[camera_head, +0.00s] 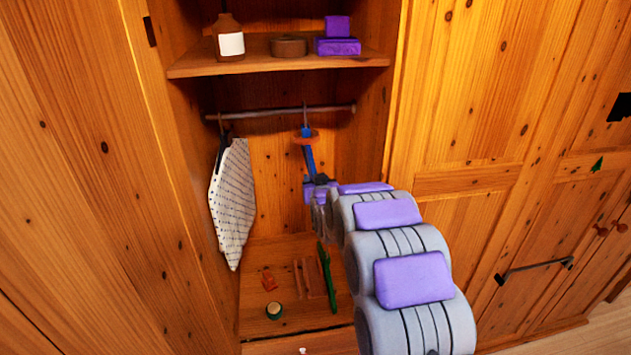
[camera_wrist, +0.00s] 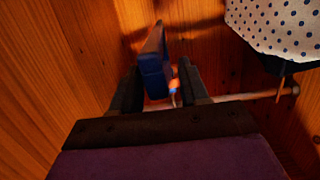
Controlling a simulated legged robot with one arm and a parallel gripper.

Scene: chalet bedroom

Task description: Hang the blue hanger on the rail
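The blue hanger (camera_head: 309,158) is seen nearly edge-on in the head view, upright below the right part of the rail (camera_head: 262,113). Its hook reaches up to the rail; I cannot tell whether it is over the bar or just in front of it. An orange part shows near its top. My gripper (camera_head: 319,184) is at its lower end. In the wrist view the blue hanger (camera_wrist: 154,77) stands between the two dark fingers of my gripper (camera_wrist: 160,88), which appear shut on it. The rail (camera_wrist: 252,97) runs behind them there.
A dotted white cloth (camera_head: 233,203) hangs at the rail's left; it also shows in the wrist view (camera_wrist: 280,25). A shelf (camera_head: 272,66) with a bottle, bowl and purple boxes lies above. Small items, including a green one (camera_head: 327,277), lie on the wardrobe floor.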

